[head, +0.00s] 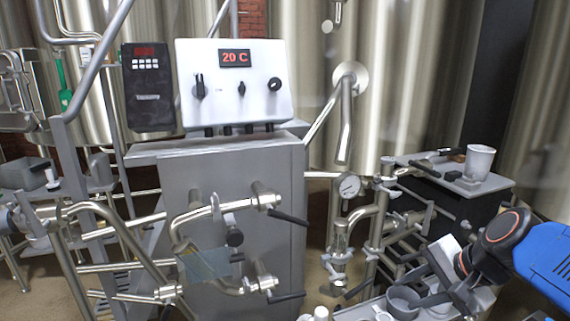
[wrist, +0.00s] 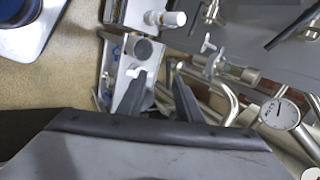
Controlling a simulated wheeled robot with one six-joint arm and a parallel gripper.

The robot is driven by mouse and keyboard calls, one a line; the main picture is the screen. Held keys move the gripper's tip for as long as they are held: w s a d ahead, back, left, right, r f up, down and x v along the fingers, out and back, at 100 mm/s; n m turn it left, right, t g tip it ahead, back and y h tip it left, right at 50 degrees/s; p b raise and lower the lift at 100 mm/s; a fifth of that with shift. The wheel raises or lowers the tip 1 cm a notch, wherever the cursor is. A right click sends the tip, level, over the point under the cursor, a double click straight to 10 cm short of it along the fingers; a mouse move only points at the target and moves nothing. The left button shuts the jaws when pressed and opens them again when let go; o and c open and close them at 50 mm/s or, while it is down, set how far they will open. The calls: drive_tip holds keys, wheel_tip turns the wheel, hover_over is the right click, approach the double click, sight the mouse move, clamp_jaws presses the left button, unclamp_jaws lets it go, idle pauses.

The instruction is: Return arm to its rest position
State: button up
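My arm shows at the right edge of the head view, with a blue link (head: 550,258) and a dark joint with an orange ring (head: 505,235). It reaches down over the lower right, and its end is hard to make out among the grey parts there. In the wrist view my gripper (wrist: 158,82) has two dark fingers with a gap between them. Nothing is visibly held. Beyond the fingers are a grey tray (wrist: 122,68) and metal pipes, apart from the fingers as far as I can tell.
A control box (head: 236,82) reading 20 C sits on a grey cabinet (head: 230,170) with pipes and valves. A pressure gauge (head: 349,186) is beside it, also in the wrist view (wrist: 280,112). Large steel tanks (head: 400,75) fill the back.

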drive_tip(key=s+d+f+n+g+h, duration=0.1)
drive_tip(key=s+f+n+h, duration=0.1)
drive_tip(key=s+n, duration=0.6)
drive_tip(key=shift+s+d+n+h, duration=0.2)
drive_tip(key=shift+n+h, duration=0.6)
drive_tip(key=shift+n, duration=1.2)
